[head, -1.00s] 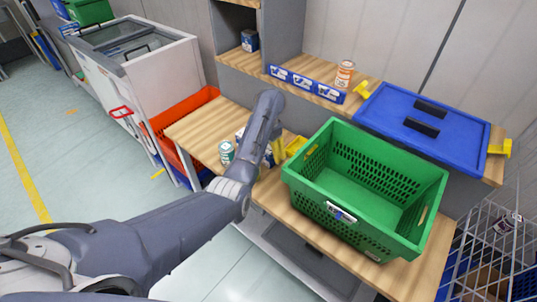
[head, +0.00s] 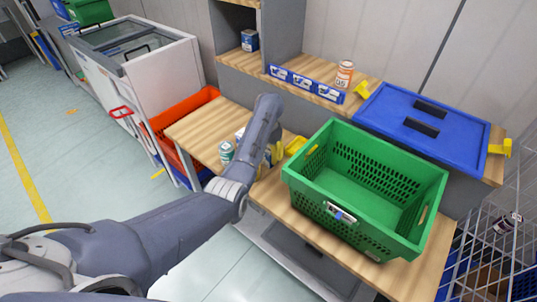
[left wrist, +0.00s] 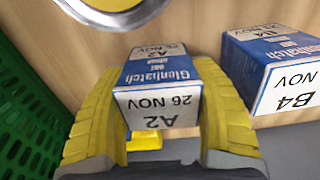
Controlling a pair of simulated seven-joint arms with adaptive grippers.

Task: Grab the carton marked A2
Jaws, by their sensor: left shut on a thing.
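The carton marked A2 (left wrist: 160,95) is blue and white, with "26 NOV" on its white face. In the left wrist view it sits between the two yellow fingers of my left gripper (left wrist: 160,80), which is shut on it. In the head view my left gripper (head: 269,160) is at the bench, left of the green crate, and mostly behind my own arm. The A2 carton is largely hidden there. A similar carton marked B4 (left wrist: 285,75) stands just right of the fingers in the wrist view. My right gripper is not in view.
The green crate (head: 300,185) stands close to the right of the gripper. A green-and-white can (head: 226,152) stands to its left on the wooden bench (head: 195,125). A blue tote (head: 400,100) and an orange-and-white bottle (head: 344,74) are behind.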

